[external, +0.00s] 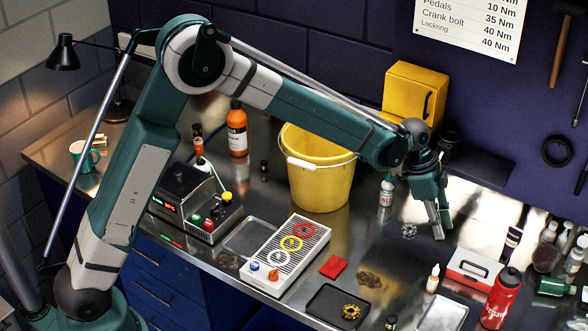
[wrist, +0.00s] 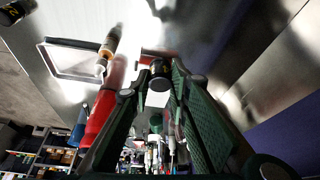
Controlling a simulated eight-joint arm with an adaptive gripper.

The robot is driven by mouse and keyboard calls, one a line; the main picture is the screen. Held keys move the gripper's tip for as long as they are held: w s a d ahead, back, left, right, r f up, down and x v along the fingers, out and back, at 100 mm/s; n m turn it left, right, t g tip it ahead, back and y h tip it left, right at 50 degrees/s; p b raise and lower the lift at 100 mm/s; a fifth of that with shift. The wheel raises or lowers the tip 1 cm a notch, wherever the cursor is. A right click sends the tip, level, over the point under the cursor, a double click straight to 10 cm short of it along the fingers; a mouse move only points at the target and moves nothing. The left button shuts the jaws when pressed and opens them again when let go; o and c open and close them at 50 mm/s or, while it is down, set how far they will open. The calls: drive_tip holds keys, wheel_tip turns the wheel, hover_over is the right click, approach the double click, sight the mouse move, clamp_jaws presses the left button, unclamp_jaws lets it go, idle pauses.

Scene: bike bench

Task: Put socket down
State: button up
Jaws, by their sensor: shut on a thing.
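My gripper (external: 439,232) points down low over the right part of the metal bench, to the right of a small metal gear. The socket sits between the fingertips. In the external view the fingers hide it, and I cannot tell whether it touches the bench.
A small white dropper bottle (external: 433,279) stands in front. A white bottle (external: 386,190) and yellow bucket (external: 318,180) are to the left. Bare bench (external: 400,258) shows in front and left.

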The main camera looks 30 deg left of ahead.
drive_tip(key=shift+f, duration=2.95)
drive_tip(key=shift+f, duration=0.1)
drive_tip(key=shift+f, duration=1.75)
drive_tip(key=shift+f, duration=0.25)
drive_tip(key=o, duration=0.9)
drive_tip(key=shift+r, duration=0.1)
drive_tip(key=shift+r, duration=0.1)
drive_tip(key=shift+v, duration=6.05)
